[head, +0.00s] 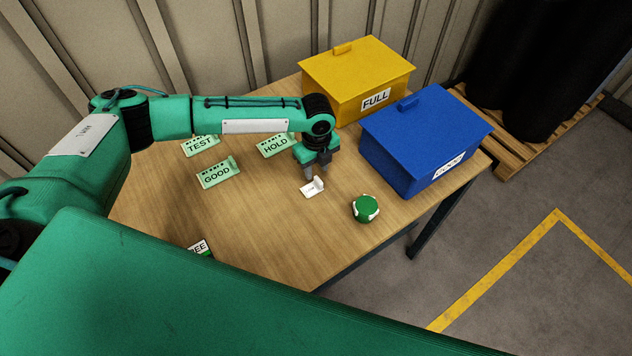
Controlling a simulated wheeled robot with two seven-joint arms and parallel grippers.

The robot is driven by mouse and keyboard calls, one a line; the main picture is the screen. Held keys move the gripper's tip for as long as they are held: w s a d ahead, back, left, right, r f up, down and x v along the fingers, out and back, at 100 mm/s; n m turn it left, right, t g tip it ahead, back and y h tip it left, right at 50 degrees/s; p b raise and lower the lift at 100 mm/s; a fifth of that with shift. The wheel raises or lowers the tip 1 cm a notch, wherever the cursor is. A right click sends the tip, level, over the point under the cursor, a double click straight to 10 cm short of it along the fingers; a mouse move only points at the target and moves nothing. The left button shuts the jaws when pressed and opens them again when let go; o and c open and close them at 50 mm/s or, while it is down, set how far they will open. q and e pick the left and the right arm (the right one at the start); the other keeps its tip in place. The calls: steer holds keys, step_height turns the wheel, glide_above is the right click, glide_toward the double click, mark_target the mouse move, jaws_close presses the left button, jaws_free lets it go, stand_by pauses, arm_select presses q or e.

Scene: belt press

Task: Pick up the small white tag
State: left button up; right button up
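The small white tag (312,188) lies on the wooden table (250,236), with a small raised tab on its right side. My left gripper (316,174) points down just above and behind the tag. Its fingers look parted, with nothing seen between them; at this size I cannot tell whether they touch the tab. My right gripper is not in view.
A green round item (365,208) sits right of the tag. A blue box (425,140) and a yellow box (357,80) marked FULL stand behind. Green tags GOOD (218,174), TEST (201,146) and HOLD (275,147) lie left. Bare table lies in front.

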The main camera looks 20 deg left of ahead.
mark_target(318, 179)
arm_select(q)
steer(key=f, duration=0.1)
steer(key=f+p, duration=0.2)
steer(key=f, duration=0.1)
steer(key=shift+d+f, duration=0.1)
steer(key=shift+d, duration=0.25)
steer(key=shift+f, duration=0.35)
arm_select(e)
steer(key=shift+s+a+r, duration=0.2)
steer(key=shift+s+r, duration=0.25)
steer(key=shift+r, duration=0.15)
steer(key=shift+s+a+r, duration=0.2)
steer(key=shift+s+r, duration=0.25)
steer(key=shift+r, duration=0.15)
arm_select(q)
steer(key=shift+c, duration=0.5)
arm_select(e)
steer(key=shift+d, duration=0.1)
arm_select(q)
jaws_close()
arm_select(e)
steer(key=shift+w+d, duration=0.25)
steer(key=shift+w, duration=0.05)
